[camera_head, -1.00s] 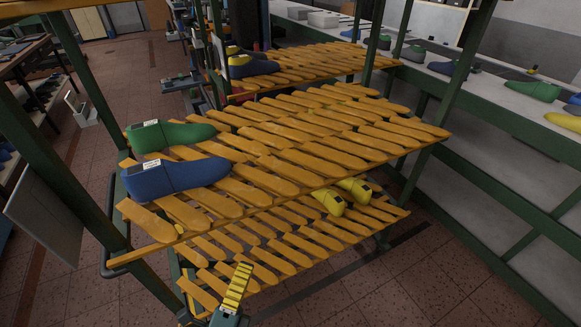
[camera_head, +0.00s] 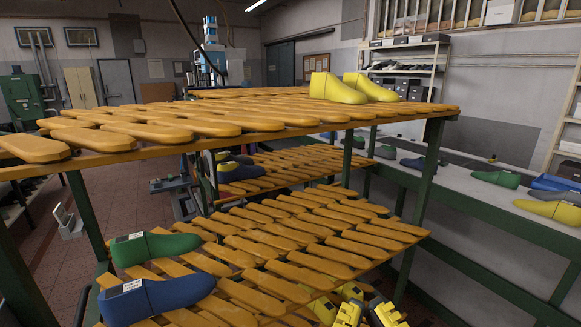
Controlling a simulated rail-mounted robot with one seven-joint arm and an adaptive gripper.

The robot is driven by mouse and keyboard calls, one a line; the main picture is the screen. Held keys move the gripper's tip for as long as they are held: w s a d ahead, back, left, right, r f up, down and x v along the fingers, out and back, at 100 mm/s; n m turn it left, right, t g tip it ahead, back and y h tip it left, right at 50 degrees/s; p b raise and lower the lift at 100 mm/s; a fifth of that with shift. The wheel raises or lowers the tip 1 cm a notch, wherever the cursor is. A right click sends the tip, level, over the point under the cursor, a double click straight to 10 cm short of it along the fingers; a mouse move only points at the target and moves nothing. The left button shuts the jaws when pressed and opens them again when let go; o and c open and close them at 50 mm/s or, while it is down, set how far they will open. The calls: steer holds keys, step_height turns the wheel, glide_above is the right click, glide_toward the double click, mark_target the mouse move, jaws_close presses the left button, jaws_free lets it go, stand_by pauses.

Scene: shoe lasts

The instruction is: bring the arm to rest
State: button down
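My gripper (camera_head: 368,314) shows at the bottom edge, right of centre. Its two yellow fingers stand apart with nothing seen between them; the rest of it is cut off by the frame. Two yellow shoe lasts, one at the bottom edge (camera_head: 323,309) and one beside it (camera_head: 350,292), are partly hidden just left of and behind the gripper, below the middle shelf. A green last (camera_head: 158,248) and a blue last (camera_head: 160,298) lie on the left end of the middle slatted shelf (camera_head: 300,255). Two more yellow lasts (camera_head: 336,90) (camera_head: 371,88) stand on the top shelf.
The rack's orange top shelf (camera_head: 225,125) and green posts (camera_head: 422,190) stand close to the gripper. A long white bench (camera_head: 460,190) with several lasts runs along the right. Another rack with a blue last (camera_head: 238,172) is behind. Floor shows at left.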

step_height(320, 180, up, 36)
steer(key=p, duration=3.3)
steer(key=shift+r, duration=0.25)
steer(key=shift+w+a, duration=0.1)
steer(key=shift+a, duration=0.05)
